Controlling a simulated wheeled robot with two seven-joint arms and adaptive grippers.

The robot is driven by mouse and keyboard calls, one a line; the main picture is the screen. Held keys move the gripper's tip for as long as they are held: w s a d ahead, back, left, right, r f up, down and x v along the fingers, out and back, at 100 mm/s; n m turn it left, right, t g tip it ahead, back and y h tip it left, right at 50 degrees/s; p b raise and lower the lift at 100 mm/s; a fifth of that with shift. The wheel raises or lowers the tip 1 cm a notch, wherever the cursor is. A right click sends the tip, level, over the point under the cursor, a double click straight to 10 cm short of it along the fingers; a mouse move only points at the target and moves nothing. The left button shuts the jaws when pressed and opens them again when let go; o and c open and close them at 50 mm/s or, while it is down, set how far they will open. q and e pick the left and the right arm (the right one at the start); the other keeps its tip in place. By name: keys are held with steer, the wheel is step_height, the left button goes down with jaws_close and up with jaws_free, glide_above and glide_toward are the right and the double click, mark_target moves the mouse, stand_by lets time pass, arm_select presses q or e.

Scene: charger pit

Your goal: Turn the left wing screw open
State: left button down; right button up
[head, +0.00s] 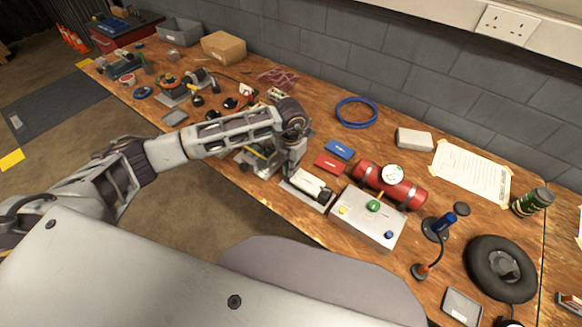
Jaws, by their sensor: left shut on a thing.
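My left arm reaches in from the left across the bench, and its gripper (287,166) points down at the bench's front part. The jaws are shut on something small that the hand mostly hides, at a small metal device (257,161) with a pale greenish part. This fits the left wing screw, but I cannot make out its wings or how far it is turned. The device stands on the wooden bench, partly behind my forearm and hand. My right gripper is not in view.
Right of the hand are a white block on a tray (310,188), a blue box (340,149), a red box (331,164), a grey button box (368,217) and a red cylinder (405,192). A blue cable coil (356,112) lies behind. Clutter fills the bench's left end.

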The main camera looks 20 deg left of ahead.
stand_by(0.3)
arm_select(q)
steer(key=c, duration=1.6)
jaws_free()
steer(key=shift+c, duration=0.2)
step_height(320, 180, up, 12)
